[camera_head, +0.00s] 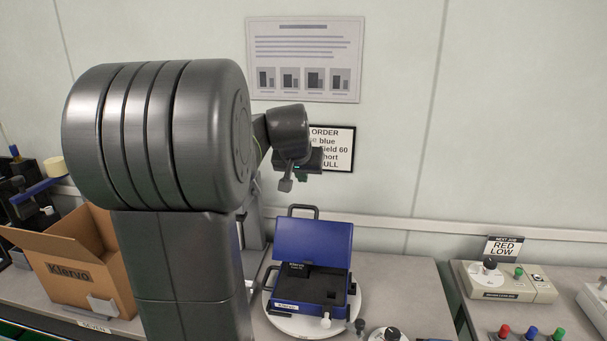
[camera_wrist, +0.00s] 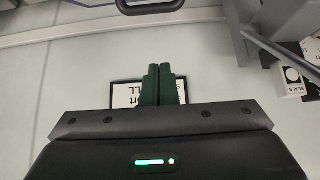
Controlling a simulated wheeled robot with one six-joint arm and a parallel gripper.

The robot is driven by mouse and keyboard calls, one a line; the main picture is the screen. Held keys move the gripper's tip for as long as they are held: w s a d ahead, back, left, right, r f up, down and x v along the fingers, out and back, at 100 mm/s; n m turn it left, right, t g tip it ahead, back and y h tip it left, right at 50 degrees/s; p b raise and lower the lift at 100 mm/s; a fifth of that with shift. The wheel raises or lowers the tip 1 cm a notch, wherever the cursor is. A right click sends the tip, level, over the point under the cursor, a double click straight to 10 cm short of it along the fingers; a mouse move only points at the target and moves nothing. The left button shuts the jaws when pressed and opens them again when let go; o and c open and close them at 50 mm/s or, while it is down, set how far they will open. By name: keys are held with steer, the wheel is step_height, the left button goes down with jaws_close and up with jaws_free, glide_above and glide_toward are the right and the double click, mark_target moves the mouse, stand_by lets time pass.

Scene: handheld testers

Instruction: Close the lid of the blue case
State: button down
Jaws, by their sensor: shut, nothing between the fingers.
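The blue case (camera_head: 310,285) sits on a round white turntable (camera_head: 275,318) on the bench. Its lid (camera_head: 312,240) stands open at the back, tilted up, with a black handle (camera_head: 302,208) on its top edge. The base holds a dark insert and has a pale label on its front. My gripper (camera_head: 287,185) is above and behind the raised lid, apart from it, near the wall. In the wrist view its dark green fingers (camera_wrist: 158,84) are together and empty. A black handle (camera_wrist: 150,5) shows at the top edge of that view, clear of the fingers.
An open cardboard box (camera_head: 85,265) stands at left, partly behind my arm. A framed order card (camera_head: 340,150) hangs on the wall behind my gripper. Testers (camera_head: 508,282) with knobs stand on the right bench. Small knobbed parts lie right of the turntable.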

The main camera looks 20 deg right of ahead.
steer(key=f, duration=0.6)
steer(key=shift+w+d, duration=0.2)
steer(key=shift+w, duration=0.1)
steer(key=shift+s+a+f, duration=0.1)
steer(key=shift+s+f, duration=0.05)
steer(key=shift+f, duration=0.1)
steer(key=shift+s+f, duration=0.1)
